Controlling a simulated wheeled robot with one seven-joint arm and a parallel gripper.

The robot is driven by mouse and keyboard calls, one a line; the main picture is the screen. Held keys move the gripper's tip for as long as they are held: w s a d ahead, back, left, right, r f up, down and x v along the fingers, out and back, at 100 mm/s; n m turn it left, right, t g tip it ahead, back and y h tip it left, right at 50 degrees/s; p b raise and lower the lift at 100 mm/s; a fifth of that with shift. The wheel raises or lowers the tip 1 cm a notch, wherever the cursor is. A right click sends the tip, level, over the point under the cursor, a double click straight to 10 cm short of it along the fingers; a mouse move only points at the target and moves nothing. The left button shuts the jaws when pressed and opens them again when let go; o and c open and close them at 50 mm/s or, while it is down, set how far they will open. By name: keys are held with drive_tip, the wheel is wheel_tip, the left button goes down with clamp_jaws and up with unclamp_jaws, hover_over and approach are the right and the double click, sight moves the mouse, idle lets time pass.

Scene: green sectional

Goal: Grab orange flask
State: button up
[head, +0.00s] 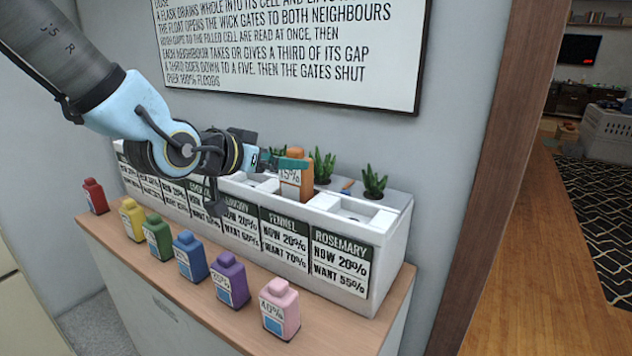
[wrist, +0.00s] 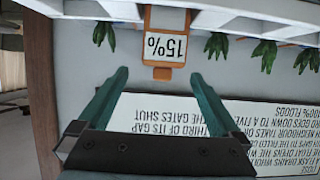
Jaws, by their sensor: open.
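The orange flask (head: 292,182), labelled 15%, stands upright at the white planter, behind the Fennel panel. Its base is hidden by the planter's front, so I cannot tell how deep it sits. My gripper (head: 279,161) reaches in from the left at the height of the flask's top. In the wrist view, upside down, the flask's label and cap (wrist: 162,73) show between the two teal fingers (wrist: 158,78). The fingers are open, with a gap on each side of the cap. I cannot tell whether the cap lies between the tips or beyond them.
The white planter (head: 392,249) has labelled cells and small green plants (head: 374,181). Red (head: 95,197), yellow (head: 133,220), green (head: 157,238), blue (head: 189,258), purple (head: 230,281) and pink (head: 280,311) flasks line the wooden top's front. A wall sign (head: 300,45) hangs behind.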

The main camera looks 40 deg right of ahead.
drive_tip(key=b+x, duration=0.1)
drive_tip(key=x, duration=0.3)
drive_tip(key=shift+d+f, duration=0.15)
drive_tip(key=shift+f, duration=0.1)
drive_tip(key=shift+p+x, duration=0.7)
drive_tip(key=shift+x, duration=2.1)
drive_tip(key=shift+w+f, duration=0.15)
drive_tip(key=shift+w, duration=0.05)
drive_tip(key=shift+c, duration=0.2)
drive_tip(key=c, duration=1.4)
